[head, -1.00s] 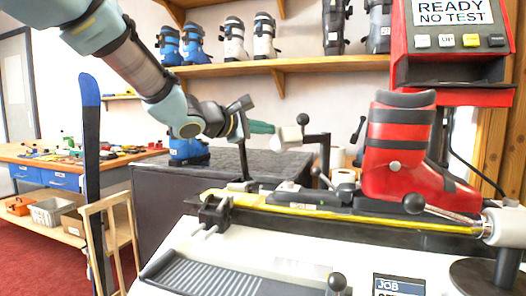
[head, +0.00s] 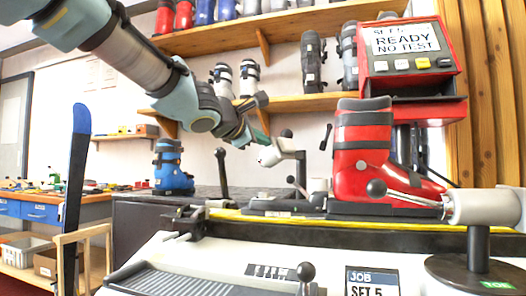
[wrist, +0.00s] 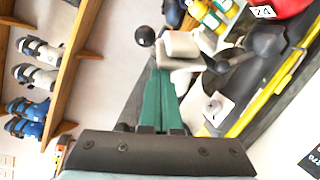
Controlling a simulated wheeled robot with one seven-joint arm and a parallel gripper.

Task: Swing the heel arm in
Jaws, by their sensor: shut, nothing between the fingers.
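The heel arm is a dark post and crossbar (head: 300,168) with a cream block (head: 271,155) and a black ball knob (head: 286,133). It stands just left of the red boot (head: 362,155), on the yellow-edged bench. In the wrist view the cream block (wrist: 183,45) lies just beyond my fingertips, with the ball knob (wrist: 145,36) to its left. My gripper (head: 264,138) is shut, its green fingers together and empty. In the wrist view the fingertips (wrist: 163,72) are at the block; whether they touch it I cannot tell.
A red display box (head: 410,55) reading READY NO TEST stands behind the boot. A lever with a black ball (head: 377,188) and a silver cylinder (head: 482,207) are at the right. Another upright black lever (head: 221,165) stands left of the heel arm. Boot shelves line the wall.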

